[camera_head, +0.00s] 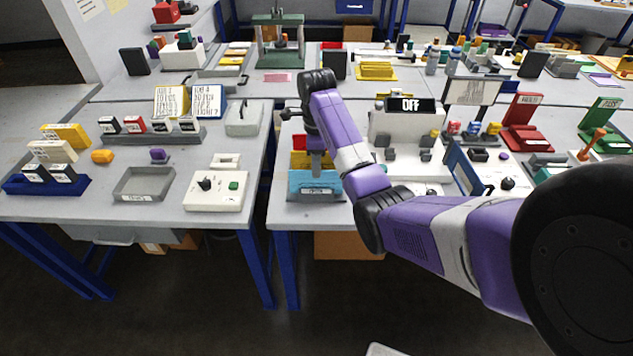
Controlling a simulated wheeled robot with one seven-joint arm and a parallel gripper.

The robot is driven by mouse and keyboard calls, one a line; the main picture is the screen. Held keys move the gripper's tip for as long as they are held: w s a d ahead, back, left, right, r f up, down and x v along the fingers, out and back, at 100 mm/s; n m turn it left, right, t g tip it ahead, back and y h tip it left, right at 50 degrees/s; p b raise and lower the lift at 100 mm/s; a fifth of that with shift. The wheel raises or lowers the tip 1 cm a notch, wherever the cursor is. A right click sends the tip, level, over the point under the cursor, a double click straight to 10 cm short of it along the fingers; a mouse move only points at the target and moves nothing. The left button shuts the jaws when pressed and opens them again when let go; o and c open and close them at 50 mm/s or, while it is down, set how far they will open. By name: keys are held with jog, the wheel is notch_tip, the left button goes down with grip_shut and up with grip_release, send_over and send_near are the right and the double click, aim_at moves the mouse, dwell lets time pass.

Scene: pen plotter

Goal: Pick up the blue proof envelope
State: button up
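A light-blue, upright flat piece (302,180), which looks like the blue proof envelope, stands at the front of a small rack near the front edge of the middle table. A yellow piece (299,160) and a red piece (299,142) stand behind it.
A white machine (392,125) with an "OFF" sign stands right of the rack, partly behind my arm. A grey box (244,118) and a white control panel (217,191) are on the left table. A gap separates the two tables. The floor in front is clear.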

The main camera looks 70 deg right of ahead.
aim_at(316, 182)
notch_tip(316, 182, down, 6)
jog(key=shift+r+p, duration=0.1)
jog(key=shift+p, duration=0.4)
jog(key=shift+c, duration=0.4)
grip_shut()
